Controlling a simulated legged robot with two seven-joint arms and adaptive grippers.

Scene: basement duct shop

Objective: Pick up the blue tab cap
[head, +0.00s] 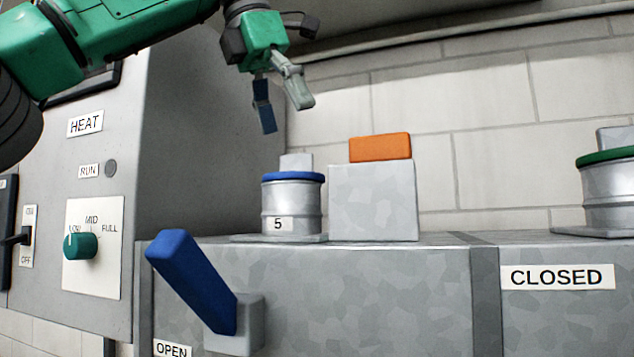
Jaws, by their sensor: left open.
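The blue tab cap (293,177) sits on top of a short metal collar labelled 5, which stands on the galvanized duct. It shows as a blue rim with a pale grey upright tab on top. My left gripper (286,118) appears above the cap in the picture, its two fingers pointing down and spread apart. It is open and empty, and there is a visible gap between its fingertips and the tab. My right gripper is not in view.
A grey box with an orange block (380,148) stands right beside the collar. A green-rimmed cap (608,156) is at the far right. A blue lever (192,280) sticks out from the duct's front. A grey heater panel with a green knob (80,246) is at left.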

